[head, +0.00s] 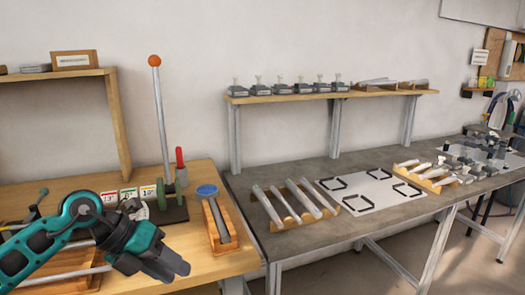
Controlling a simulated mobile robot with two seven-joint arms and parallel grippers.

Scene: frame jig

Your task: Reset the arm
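My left arm comes in from the lower left, teal and black. Its dark gripper (174,272) hangs over the front part of the wooden bench (225,265), pointing down to the right. Its fingers look close together, but the angle does not show whether they are shut, and I see nothing held in them. A tall grey lever (161,115) with an orange ball on top stands nearly upright on a dark base (160,212), behind and apart from the gripper. My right gripper is not in view.
A wooden holder with a blue-topped cylinder (207,190) stands just right of my gripper. A red-handled clamp (180,165) is by the lever. The grey table (260,180) holds a rack of tubes (297,203), a white marked plate (372,190) and metal parts. Clamps line the wall shelf (330,95).

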